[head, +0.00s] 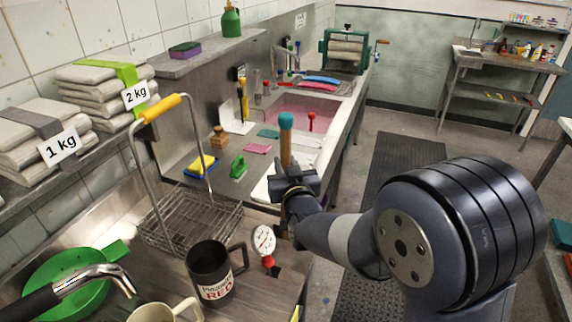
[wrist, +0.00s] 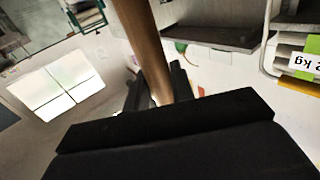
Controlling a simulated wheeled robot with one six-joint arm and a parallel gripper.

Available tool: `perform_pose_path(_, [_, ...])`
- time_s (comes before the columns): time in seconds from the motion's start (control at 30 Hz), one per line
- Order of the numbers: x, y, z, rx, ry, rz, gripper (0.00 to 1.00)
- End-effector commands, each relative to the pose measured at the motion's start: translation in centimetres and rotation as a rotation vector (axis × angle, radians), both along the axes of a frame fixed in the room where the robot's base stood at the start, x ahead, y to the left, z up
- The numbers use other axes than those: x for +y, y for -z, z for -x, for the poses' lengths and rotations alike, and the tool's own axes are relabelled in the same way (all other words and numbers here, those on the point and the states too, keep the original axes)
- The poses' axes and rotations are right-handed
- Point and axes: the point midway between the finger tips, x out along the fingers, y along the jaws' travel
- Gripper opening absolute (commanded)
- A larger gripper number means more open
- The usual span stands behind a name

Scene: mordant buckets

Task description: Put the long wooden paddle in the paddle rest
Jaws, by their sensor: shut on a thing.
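The long wooden paddle (head: 286,155) stands about upright in the head view, with a teal knob on its upper end. My gripper (head: 288,187) is shut around its shaft, over the counter's front side. Most of the paddle below the gripper is hidden by my gripper and arm. In the wrist view, the brown shaft (wrist: 144,45) passes between the dark fingers (wrist: 155,93). I cannot identify the paddle rest with certainty. A white upright stand (head: 230,117) is at the back wall, left of the sink, apart from the paddle.
A wire basket (head: 190,222) with a tall yellow-gripped handle stands left of my gripper. A black mug (head: 208,276) and a round dial gauge (head: 264,240) are in front. A pink-filled sink (head: 300,118) and roller wringer (head: 345,52) lie beyond.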

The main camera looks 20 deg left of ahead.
Motion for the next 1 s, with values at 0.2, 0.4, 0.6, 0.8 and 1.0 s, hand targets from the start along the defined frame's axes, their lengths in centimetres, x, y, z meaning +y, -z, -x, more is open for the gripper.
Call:
perform_pose_path(0.2, [0.00, 0.24, 0.00, -0.004, 0.000, -0.002, 0.01])
perform_pose_path(0.4, [0.00, 0.54, 0.00, -0.003, 0.000, -0.002, 0.01])
perform_pose_path(0.6, [0.00, 0.55, 0.02, -0.001, 0.000, 0.000, 0.36])
perform_pose_path(0.8, [0.00, 0.54, 0.01, -0.001, 0.000, 0.000, 0.45])
perform_pose_path(1.0, [0.00, 0.37, 0.01, -0.001, 0.000, 0.000, 0.45])
